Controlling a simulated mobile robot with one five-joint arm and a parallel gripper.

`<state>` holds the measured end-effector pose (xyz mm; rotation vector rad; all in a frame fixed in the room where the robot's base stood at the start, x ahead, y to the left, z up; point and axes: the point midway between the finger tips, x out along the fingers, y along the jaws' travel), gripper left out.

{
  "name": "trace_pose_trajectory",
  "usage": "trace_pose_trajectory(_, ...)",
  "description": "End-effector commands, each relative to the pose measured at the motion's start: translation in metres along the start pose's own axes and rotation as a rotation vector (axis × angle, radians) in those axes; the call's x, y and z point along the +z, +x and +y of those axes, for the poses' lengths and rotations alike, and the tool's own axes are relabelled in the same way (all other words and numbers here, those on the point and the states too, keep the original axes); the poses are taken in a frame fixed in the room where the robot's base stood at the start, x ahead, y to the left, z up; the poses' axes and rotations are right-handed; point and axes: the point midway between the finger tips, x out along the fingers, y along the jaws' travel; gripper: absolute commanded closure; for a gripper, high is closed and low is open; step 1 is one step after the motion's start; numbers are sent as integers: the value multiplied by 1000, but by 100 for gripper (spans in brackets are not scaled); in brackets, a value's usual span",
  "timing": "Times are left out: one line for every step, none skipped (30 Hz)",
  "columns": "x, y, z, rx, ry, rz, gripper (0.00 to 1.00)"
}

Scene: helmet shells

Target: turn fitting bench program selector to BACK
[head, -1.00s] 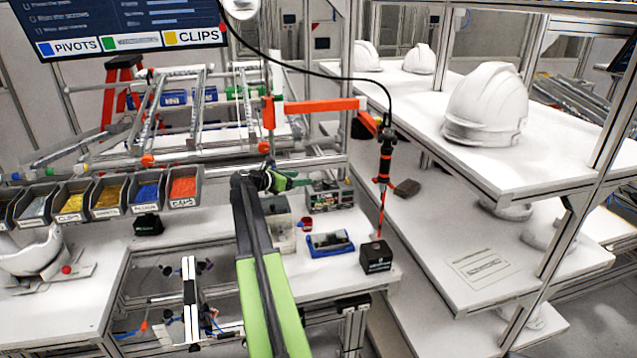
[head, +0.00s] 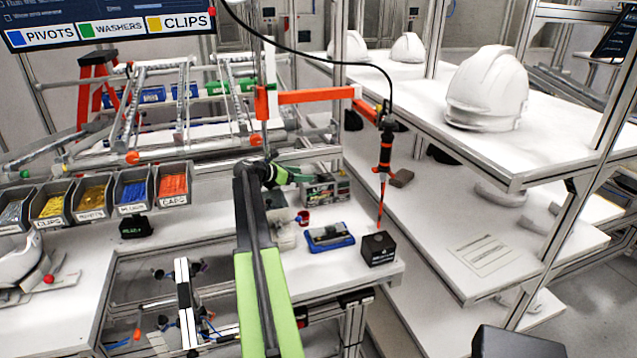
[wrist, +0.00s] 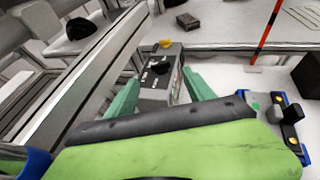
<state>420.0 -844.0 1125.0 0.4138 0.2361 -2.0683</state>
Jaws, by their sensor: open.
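A grey control box with black knobs and small labels (wrist: 149,97) lies between and just beyond my gripper's fingers in the wrist view. I cannot read its markings or tell which knob is the program selector. A box with dark parts on the bench (head: 328,190) stands just right of my gripper in the head view. My gripper (wrist: 160,88) has two green fingers spread apart with nothing held; in the head view it is small and partly behind my arm (head: 284,174). A blue-edged panel with a black knob (wrist: 284,113) is at the right in the wrist view.
A black box (head: 378,250) stands at the bench's right end below a hanging orange-black tool (head: 385,155). Part bins (head: 132,190) line the left. An orange bar (head: 310,104) crosses above the bench. Shelves with white helmets (head: 487,90) are on the right.

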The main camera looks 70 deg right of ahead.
Motion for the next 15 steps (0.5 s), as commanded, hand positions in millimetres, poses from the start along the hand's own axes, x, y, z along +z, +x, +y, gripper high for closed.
trace_pose_trajectory(-4,18,1,-3,1,0,38)
trace_pose_trajectory(-4,26,0,-3,2,0,38)
trace_pose_trajectory(-3,36,0,-4,2,0,38)
trace_pose_trajectory(-3,44,0,-5,3,0,38)
trace_pose_trajectory(-3,51,0,-4,3,-1,38)
trace_pose_trajectory(-2,60,0,-4,3,-1,38)
trace_pose_trajectory(-2,66,-1,-5,2,-1,38)
trace_pose_trajectory(-2,72,-1,-5,2,-1,38)
trace_pose_trajectory(-1,78,-1,-5,2,-1,38)
trace_pose_trajectory(-1,82,-1,-4,1,-1,38)
trace_pose_trajectory(0,86,-1,-4,1,-1,38)
trace_pose_trajectory(0,90,-1,-4,1,-1,38)
trace_pose_trajectory(0,92,-1,-4,1,-1,38)
trace_pose_trajectory(1,94,-2,-4,1,-1,38)
trace_pose_trajectory(1,96,-2,-4,1,-1,38)
